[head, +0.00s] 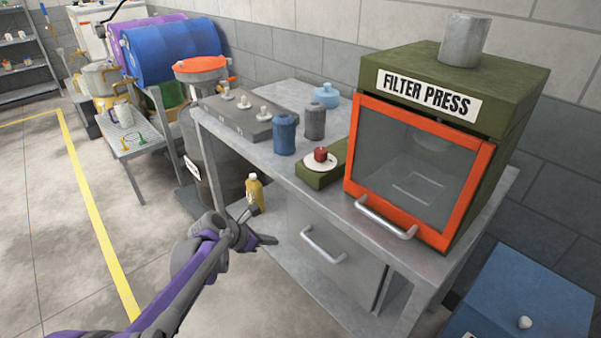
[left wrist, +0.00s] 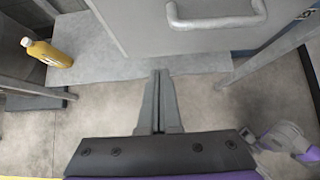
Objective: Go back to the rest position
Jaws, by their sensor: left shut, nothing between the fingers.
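My left gripper (head: 252,226) is in front of the grey workbench, low beside the lower cabinet door. In the left wrist view its fingers (left wrist: 160,75) are together with nothing between them. The fingertips point toward the bench's lower shelf and the cabinet door (left wrist: 205,22). In the head view my left arm reaches in from the bottom left. A purple and grey part at the right edge of the left wrist view (left wrist: 285,140) looks like part of my own body. My right gripper is in neither view.
A yellow bottle (head: 254,190) stands on the bench's lower shelf close by. The filter press (head: 420,150) sits on the bench (head: 340,206), its orange-framed door shut. Blue (head: 285,133) and grey (head: 315,121) canisters stand nearby. A blue box (head: 530,290) is lower right. Floor at left is clear.

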